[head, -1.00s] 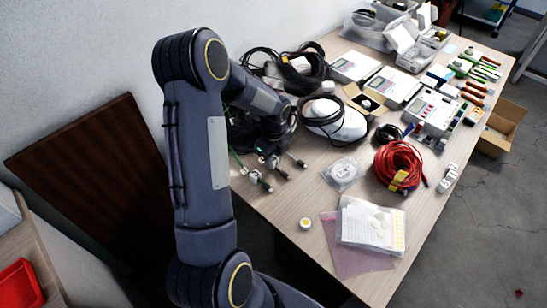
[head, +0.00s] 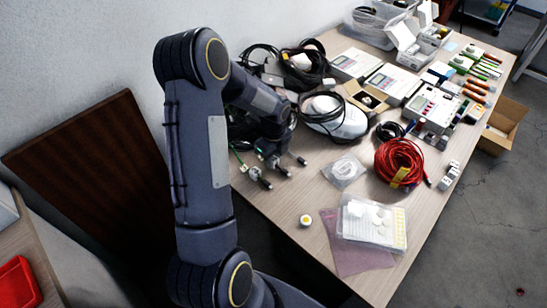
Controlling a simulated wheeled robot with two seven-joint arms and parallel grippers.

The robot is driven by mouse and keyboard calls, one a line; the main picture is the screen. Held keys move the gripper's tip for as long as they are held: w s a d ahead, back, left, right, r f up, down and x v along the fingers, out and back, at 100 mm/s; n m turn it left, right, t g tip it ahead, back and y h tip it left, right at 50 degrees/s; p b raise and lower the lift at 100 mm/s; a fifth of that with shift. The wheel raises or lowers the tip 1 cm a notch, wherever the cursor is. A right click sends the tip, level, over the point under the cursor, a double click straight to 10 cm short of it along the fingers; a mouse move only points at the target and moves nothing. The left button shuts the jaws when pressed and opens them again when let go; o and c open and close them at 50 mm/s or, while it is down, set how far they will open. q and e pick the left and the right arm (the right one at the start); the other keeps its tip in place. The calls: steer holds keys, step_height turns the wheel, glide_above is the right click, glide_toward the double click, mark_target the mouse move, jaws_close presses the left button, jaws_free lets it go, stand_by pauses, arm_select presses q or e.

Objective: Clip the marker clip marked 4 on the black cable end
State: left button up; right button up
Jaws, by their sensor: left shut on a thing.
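My left gripper (head: 273,154) reaches down over the left edge of the table, low above several cable ends. It is shut, but what it holds is too small and too covered by the arm to make out. A grey metal cable end (head: 257,177) with a green lead lies at the table's edge. Another dark-tipped end (head: 283,171) lies just below the gripper, and a third (head: 299,159) points right of it. I cannot tell which is the black cable's end. No clip marked 4 is readable. My right gripper is not in view.
Black cable coils (head: 303,68) and a white rounded device (head: 345,122) lie behind the gripper. A clear bag (head: 344,171), a red cable coil (head: 399,162), a small round yellow-topped pot (head: 305,221) and a flat clear pack (head: 372,223) lie to the right. Bare tabletop (head: 277,212) lies in front.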

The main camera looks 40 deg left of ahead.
arm_select(q)
steer(key=o, duration=1)
steer(key=shift+r, duration=0.1)
step_height(320, 180, up, 6)
steer(key=p, duration=0.4)
steer(key=shift+p, duration=0.3)
